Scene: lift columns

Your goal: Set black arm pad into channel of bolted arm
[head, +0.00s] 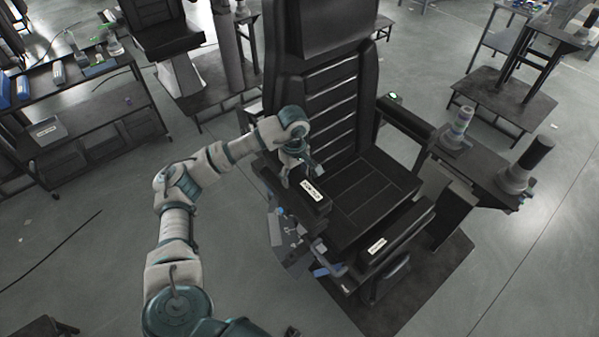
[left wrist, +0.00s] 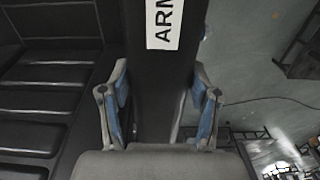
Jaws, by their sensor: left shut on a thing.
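A black arm pad (head: 318,204) with a white label lies lengthwise at the near left side of the black seat. My left gripper (head: 299,172) comes down over its rear part. In the left wrist view the pad (left wrist: 165,75) runs between the blue-lined fingers of my left gripper (left wrist: 160,115), its label at the top. My left gripper is shut on the pad. The pad and gripper hide what is under them, so I cannot see the channel or tell whether the pad touches it. My right gripper is in neither view.
The black chair (head: 318,85) stands on a dark plate. Its other armrest (head: 405,122) is at the right. A grey bracket (head: 288,238) stands off the chair's near left side. A labelled black pad (head: 395,238) is at the seat front. A side table (head: 465,172) is right; open floor lies left.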

